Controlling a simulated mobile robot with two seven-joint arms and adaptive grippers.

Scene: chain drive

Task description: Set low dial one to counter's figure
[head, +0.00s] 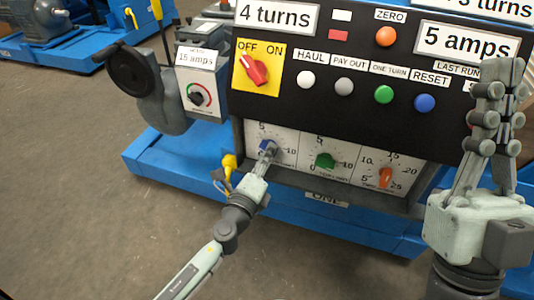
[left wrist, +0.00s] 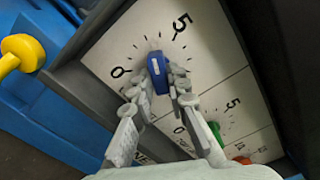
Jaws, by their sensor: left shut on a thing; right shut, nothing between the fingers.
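The low panel holds a dial with a blue knob (head: 266,148) at its left. In the left wrist view the blue knob (left wrist: 158,72) sits on a white face marked 0 and 5; its pointer direction is hard to tell. My left gripper (head: 267,154) is shut on this knob, a finger on each side, as the left wrist view (left wrist: 160,85) shows. The black panel's displays read "4 turns" (head: 277,16) and "5 amps" (head: 466,41); another turns display (head: 490,7) is cut off. My right gripper (head: 500,75) is shut and empty, raised before the panel's right side.
A green knob (head: 325,160) and an orange knob (head: 386,177) sit right of the blue one. Above are a red OFF/ON switch (head: 254,70) and several buttons. A yellow plug-like part (head: 229,163) is close left of my left gripper. Floor at left is clear.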

